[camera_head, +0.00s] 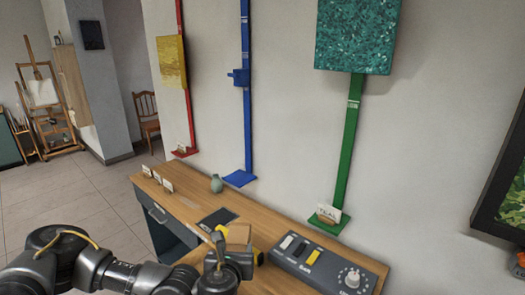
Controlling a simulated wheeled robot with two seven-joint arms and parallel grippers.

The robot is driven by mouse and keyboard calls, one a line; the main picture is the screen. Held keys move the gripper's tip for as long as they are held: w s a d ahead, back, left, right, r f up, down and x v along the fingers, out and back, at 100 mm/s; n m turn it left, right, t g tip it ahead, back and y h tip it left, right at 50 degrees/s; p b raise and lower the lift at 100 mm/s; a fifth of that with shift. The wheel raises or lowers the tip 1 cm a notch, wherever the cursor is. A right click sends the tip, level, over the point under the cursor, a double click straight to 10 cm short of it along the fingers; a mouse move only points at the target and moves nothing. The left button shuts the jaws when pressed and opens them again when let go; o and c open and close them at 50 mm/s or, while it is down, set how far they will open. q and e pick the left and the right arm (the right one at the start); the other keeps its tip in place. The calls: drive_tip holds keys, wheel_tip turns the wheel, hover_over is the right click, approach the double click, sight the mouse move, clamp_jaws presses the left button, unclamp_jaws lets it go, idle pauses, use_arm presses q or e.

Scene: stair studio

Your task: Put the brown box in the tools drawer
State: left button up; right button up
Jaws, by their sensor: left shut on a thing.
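The brown box (238,234) is above the wooden desk, near its middle front. My left gripper (228,252) is shut on it; the wrist and fingers hide the box's lower part. A dark drawer unit (172,240) with a handle (157,213) is under the left end of the desk. I cannot read which drawer is the tools drawer, or tell whether it is open. My right gripper is not in view.
The desk (185,205) carries a small grey-green vase (216,184), white cards (157,178), a dark flat pad (217,218) and a control panel (325,266) with a dial. Open tiled floor (80,215) lies left.

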use_arm(q)
drive_tip(key=s+a+r, duration=0.2)
drive_tip(key=a+r, duration=1.1)
drive_tip(key=a, duration=0.2)
drive_tip(key=shift+s+r+n+y, duration=0.25)
drive_tip(key=shift+r+n+y, duration=0.05)
drive_tip(key=shift+y, duration=0.1)
